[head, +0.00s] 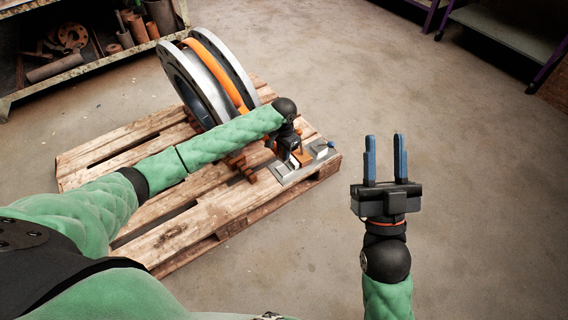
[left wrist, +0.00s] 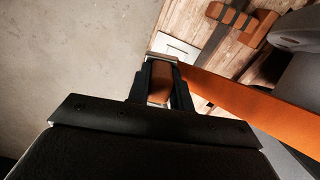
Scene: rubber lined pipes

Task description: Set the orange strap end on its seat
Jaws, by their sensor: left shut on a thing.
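The orange strap (head: 219,68) wraps the flanged metal pipe on the pallet. In the left wrist view the strap (left wrist: 245,108) runs from the right toward my left gripper (left wrist: 160,92). That gripper is shut on the orange strap end (left wrist: 159,90), which shows between its fingers. In the head view my left gripper (head: 296,156) is at the pallet's near right corner, over the metal seat (head: 319,150). The arm hides part of the strap there, and I cannot tell whether the strap end touches the seat. My right gripper (head: 385,160) is open and empty over the floor.
The wooden pallet (head: 185,230) carries the flanged pipe (head: 195,85) and brown wooden chocks (head: 240,165). A shelf with pipe parts (head: 75,70) stands at the back left. A bench (head: 510,35) stands at the back right. The floor on the right is clear.

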